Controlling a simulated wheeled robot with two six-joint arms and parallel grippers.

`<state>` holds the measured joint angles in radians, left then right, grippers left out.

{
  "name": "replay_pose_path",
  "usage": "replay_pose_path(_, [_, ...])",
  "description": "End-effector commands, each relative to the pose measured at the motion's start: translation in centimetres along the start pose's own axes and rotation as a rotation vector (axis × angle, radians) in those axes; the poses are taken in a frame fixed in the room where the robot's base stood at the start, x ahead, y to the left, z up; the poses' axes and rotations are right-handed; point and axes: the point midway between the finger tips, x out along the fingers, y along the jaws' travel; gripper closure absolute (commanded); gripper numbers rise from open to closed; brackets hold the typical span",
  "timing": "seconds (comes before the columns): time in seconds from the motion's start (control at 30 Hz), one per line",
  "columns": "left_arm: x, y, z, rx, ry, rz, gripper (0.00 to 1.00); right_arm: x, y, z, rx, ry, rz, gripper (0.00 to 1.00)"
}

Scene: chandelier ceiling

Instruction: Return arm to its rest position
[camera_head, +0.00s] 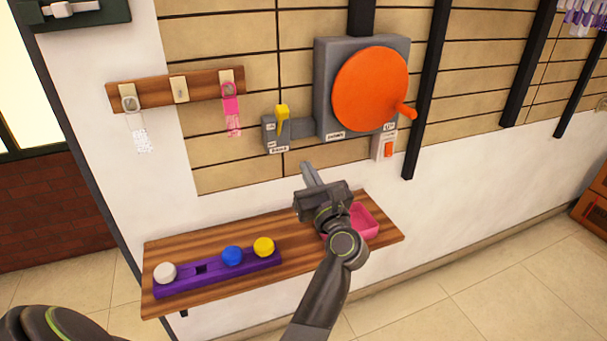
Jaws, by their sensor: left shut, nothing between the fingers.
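My left gripper (311,174) is in the middle of the head view, at the end of my dark grey arm (325,290). Its fingers are together and empty, pointing up toward the wall. It appears in front of the wall, above the wooden shelf (210,292), and hides part of a pink tray (366,222). I cannot tell its exact distance from the wall. Another dark part of my body (45,325) shows at the lower left. My right gripper is not in view.
A grey wall box holds an orange crank disc (370,88). A yellow lever (282,113) and an orange switch (389,149) are beside it. Tags hang from a wooden hook board (155,93).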

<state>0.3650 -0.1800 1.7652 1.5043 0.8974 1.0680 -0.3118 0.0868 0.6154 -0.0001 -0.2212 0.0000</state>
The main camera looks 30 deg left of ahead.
Motion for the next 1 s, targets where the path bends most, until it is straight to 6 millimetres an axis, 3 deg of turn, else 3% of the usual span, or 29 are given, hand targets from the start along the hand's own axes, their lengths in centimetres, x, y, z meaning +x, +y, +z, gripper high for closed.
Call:
replay_pose_path(0.27, [0.0, -0.1, 0.0, 0.0, 0.0, 0.0, 1.0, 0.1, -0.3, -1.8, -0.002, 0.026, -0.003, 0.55])
replay_pose_path(0.53, [-0.1, -0.1, 0.0, 0.003, -0.001, -0.001, 1.0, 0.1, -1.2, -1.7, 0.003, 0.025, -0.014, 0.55])
replay_pose_path(0.67, [-0.3, -0.5, -1.8, 0.128, -0.023, -0.029, 1.0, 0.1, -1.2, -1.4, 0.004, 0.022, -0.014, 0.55])
replay_pose_path(0.77, [-1.2, -1.3, -5.8, 0.403, -0.073, -0.101, 1.0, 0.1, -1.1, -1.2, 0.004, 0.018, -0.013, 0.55])
replay_pose_path(0.9, [-4.4, -2.6, -15.4, 0.952, -0.177, -0.307, 1.0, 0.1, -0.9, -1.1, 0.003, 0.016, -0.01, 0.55])
replay_pose_path(1.0, [-7.6, -2.4, -22.4, 1.281, -0.248, -0.474, 1.0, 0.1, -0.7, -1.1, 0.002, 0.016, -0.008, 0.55])
